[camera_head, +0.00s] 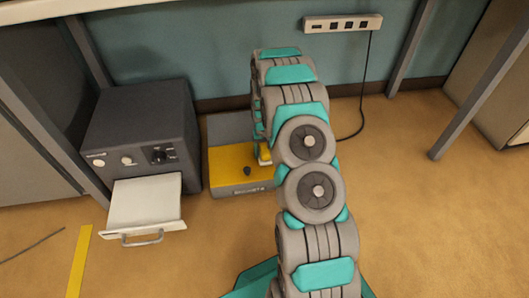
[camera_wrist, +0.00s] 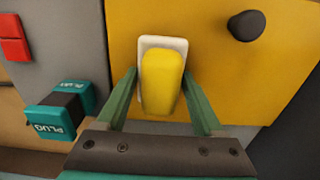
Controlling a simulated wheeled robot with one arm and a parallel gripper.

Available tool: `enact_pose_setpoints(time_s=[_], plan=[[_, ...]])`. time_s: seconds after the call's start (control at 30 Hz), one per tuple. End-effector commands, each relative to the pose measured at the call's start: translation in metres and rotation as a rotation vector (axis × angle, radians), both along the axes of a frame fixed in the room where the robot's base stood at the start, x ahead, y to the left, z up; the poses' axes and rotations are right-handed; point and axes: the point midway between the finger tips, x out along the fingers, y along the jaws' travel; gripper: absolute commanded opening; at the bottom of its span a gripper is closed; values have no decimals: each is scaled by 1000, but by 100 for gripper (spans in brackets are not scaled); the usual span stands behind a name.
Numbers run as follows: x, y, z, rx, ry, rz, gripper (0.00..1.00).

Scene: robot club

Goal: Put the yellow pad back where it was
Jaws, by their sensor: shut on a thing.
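The yellow pad (camera_wrist: 162,82) is a rounded upright block between the two green fingers of my gripper (camera_wrist: 160,74) in the wrist view. My gripper is shut on it. A white rectangular plate (camera_wrist: 148,43) lies behind the pad on a yellow panel (camera_wrist: 208,75); I cannot tell whether pad and plate touch. In the head view a bit of the pad (camera_head: 265,157) shows beside my arm, at the right of the grey unit (camera_head: 232,127) with the yellow panel. My arm hides the fingers there.
A black knob (camera_wrist: 246,26) stands on the panel close to the right. A teal and black plug (camera_wrist: 65,108) and a red block (camera_wrist: 13,38) are at left. A dark cabinet (camera_head: 140,112) has a white drawer (camera_head: 146,203) pulled out. The floor at right is clear.

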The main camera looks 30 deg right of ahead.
Motion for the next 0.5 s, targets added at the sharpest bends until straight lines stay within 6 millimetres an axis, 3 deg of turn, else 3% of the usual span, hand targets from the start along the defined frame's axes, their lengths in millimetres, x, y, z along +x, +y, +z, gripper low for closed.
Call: enact_pose_setpoints(time_s=[0.2,0.23,0.5], plan=[[0,0,-3,0,1,0,8],[0,0,-3,0,0,0,72],[0,0,-2,0,0,1,99]])
